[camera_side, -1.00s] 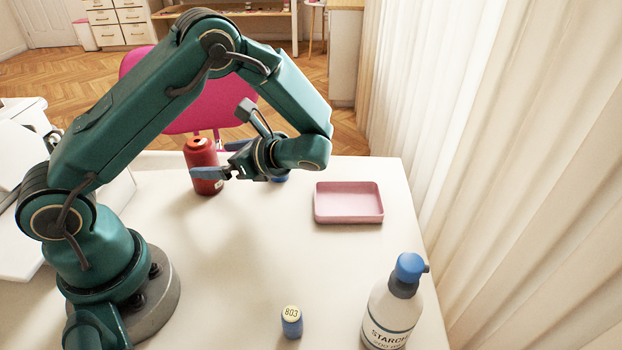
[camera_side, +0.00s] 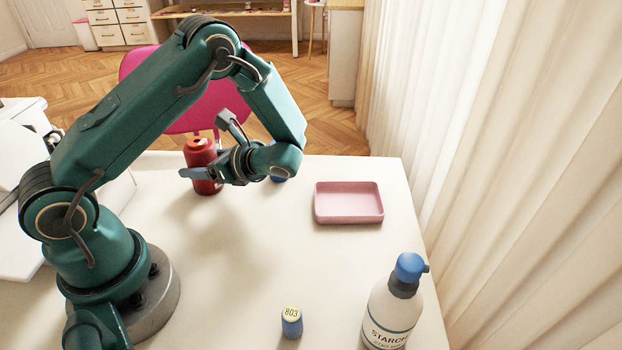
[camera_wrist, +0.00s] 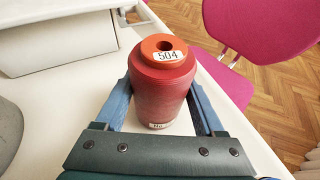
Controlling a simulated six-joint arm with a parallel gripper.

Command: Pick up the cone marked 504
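The red thread cone (camera_wrist: 160,90) stands upright between the two blue fingers of my gripper (camera_wrist: 160,95) in the wrist view. Its orange top carries a label reading 504. A thin gap seems to show between the cone and each finger, so the gripper is open around it. In the side view the red cone (camera_side: 203,152) stands near the table's back edge. My gripper (camera_side: 190,174) overlaps its lower part there, and its label is not readable in that view.
A small blue cone marked 803 (camera_side: 291,322) stands at the front. A starch bottle (camera_side: 388,312) is at the front right. A pink tray (camera_side: 318,213) lies at the right. A blue thing (camera_side: 279,179) shows partly behind my arm. The table's middle (camera_side: 240,250) is clear.

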